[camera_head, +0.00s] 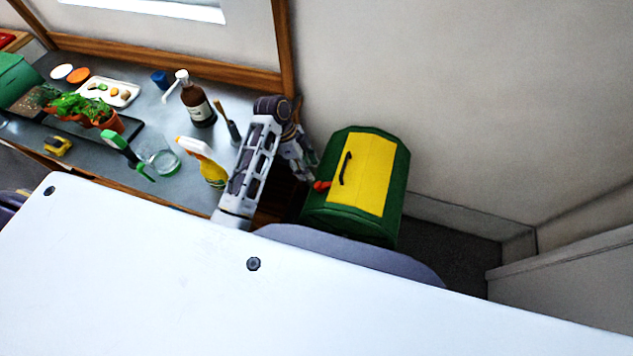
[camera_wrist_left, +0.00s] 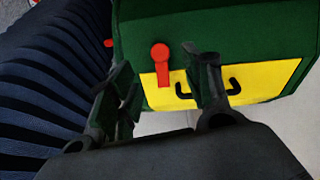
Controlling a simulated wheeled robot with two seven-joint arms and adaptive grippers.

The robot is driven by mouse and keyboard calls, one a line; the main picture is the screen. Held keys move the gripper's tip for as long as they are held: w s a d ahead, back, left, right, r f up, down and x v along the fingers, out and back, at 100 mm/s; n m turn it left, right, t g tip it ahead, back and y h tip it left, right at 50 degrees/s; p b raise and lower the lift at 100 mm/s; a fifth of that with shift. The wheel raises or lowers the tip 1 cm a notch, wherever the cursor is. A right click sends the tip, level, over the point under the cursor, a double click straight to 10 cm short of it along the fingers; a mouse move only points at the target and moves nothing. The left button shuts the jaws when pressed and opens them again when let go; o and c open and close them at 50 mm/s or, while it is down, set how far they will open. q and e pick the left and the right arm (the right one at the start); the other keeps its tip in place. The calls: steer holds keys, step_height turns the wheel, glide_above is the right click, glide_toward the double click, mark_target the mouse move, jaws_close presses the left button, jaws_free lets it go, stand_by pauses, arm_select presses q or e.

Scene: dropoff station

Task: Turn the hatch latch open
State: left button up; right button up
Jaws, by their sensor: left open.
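A green box (camera_head: 327,219) has a yellow hatch door (camera_head: 372,172) with a black bar handle (camera_head: 345,168). A red latch (camera_head: 321,185) sits at the door's left edge. In the left wrist view the red latch (camera_wrist_left: 162,62) has a round knob with a bar reaching over the yellow door (camera_wrist_left: 268,80). My left gripper (camera_head: 311,172) is beside the box, just above the latch in the head view. In the left wrist view its open fingers (camera_wrist_left: 165,78) appear on either side of the latch; I cannot tell whether they touch it. My right gripper is not in view.
A grey worktop (camera_head: 90,155) on the left holds a yellow spray bottle (camera_head: 205,162), a brown pump bottle (camera_head: 197,103), a glass jar (camera_head: 160,158) and potted plants (camera_head: 85,108). A wall stands behind the box. Dark floor (camera_head: 450,250) lies clear to its right.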

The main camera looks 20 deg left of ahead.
mark_target(317, 184)
arm_select(q)
steer(key=shift+p+x, duration=0.45)
steer(key=shift+x, duration=3.9)
steer(key=c, duration=1)
